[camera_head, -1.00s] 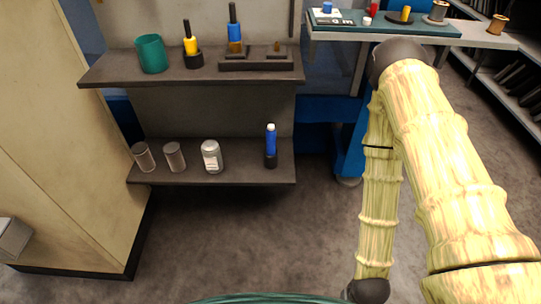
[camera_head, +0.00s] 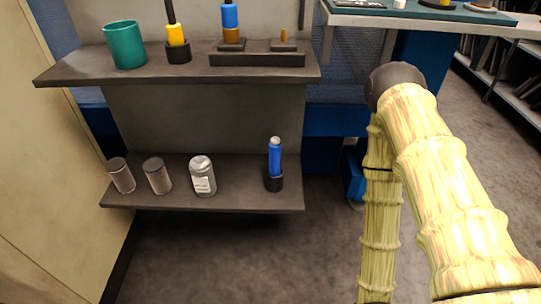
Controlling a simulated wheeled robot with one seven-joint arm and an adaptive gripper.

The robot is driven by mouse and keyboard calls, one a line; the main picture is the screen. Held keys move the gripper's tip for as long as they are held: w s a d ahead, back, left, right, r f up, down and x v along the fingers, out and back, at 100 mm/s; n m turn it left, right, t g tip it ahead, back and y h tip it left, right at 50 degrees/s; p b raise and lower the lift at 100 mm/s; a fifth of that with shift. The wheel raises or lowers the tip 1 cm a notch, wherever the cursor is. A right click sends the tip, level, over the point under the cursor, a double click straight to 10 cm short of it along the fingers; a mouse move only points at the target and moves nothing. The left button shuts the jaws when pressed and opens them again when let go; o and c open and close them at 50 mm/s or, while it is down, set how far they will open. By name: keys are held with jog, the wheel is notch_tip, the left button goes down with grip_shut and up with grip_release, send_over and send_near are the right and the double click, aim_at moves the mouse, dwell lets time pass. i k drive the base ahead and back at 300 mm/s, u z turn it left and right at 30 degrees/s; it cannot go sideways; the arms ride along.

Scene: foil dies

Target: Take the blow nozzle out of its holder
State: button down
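Several upright tools stand in dark holders, and I cannot tell for sure which one is the blow nozzle. A yellow tool (camera_head: 176,34) with a thin dark stem stands in a round black cup (camera_head: 178,53) on the upper shelf. A blue tool (camera_head: 231,16) with an orange-brown lower part stands in a dark block holder (camera_head: 257,59) to its right, its top cut off by the picture edge. A blue tool (camera_head: 275,158) with a grey top stands in a black cup (camera_head: 273,182) on the lower shelf. My gripper is not in view; only my arm shows at right.
The upper shelf (camera_head: 70,70) also bears a green cup (camera_head: 125,45). The lower shelf (camera_head: 235,197) bears two grey-brown cans (camera_head: 157,176) and a labelled silver jar (camera_head: 203,177). A work table (camera_head: 420,18) stands at top right. A pale cabinet side (camera_head: 60,190) rises at left. The floor below is clear.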

aim_at(275, 151)
jog(key=i, duration=0.6)
jog(key=z, duration=0.3)
jog(key=k, duration=1.05)
jog(key=u, duration=0.8)
jog(key=k, duration=0.6)
jog(key=u, duration=0.5)
